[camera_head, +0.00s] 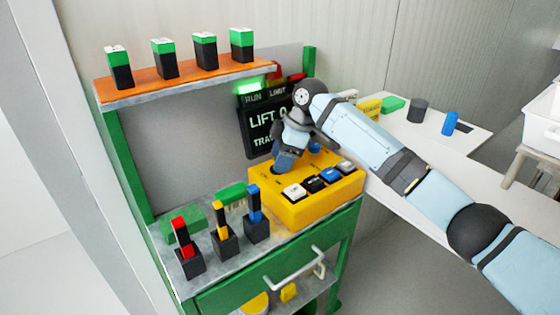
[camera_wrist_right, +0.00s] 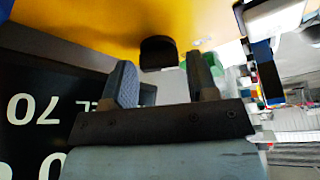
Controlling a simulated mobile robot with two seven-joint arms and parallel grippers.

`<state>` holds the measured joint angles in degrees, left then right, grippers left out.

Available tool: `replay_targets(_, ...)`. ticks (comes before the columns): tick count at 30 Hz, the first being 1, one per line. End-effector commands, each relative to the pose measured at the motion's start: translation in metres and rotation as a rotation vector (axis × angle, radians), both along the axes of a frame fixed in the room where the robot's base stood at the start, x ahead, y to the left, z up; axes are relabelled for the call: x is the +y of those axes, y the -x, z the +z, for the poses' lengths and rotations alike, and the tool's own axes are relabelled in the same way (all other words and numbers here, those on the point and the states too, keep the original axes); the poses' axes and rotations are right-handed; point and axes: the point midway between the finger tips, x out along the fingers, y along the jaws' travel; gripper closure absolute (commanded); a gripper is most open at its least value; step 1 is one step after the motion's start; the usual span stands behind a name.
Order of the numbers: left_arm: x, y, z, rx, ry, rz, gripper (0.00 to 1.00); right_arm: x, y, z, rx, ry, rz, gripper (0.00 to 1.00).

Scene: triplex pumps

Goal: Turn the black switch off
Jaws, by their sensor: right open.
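The yellow control box (camera_head: 300,208) sits on the green cart's top, with a row of white, black and blue switches along its front. The black switch (camera_head: 314,184) in this row sits between a white one (camera_head: 294,191) and a blue one (camera_head: 330,175). My right gripper (camera_head: 284,162) is over the back left of the box, fingers pointing down. In the wrist view the right gripper (camera_wrist_right: 165,82) is open, and a black knob-like part (camera_wrist_right: 158,53) on the yellow face shows between and beyond the fingers. I cannot tell whether they touch. My left gripper is out of view.
A dark LIFT sign (camera_head: 262,122) with a lit green lamp stands behind the box. Red, yellow and blue upright levers (camera_head: 225,240) stand left of it. An orange shelf (camera_head: 190,80) holds several green-and-black blocks. A white table (camera_head: 440,145) lies to the right.

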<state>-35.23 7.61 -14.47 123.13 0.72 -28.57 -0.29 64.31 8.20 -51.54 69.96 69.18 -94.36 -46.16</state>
Motion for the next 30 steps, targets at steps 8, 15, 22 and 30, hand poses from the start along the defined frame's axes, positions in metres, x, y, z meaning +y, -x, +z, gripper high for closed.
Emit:
replay_targets(8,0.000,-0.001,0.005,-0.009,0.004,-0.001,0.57,0.003,0.000,-0.008,-0.001,0.000,0.000,0.47)
replay_targets(15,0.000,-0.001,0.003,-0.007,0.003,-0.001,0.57,0.003,0.000,-0.007,-0.001,0.000,0.000,0.72)
replay_targets(22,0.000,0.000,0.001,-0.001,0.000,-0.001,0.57,0.003,0.000,-0.006,0.000,0.000,-0.004,0.81)
replay_targets(30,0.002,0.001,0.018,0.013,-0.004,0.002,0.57,0.003,0.001,-0.001,0.002,0.000,-0.088,0.81)
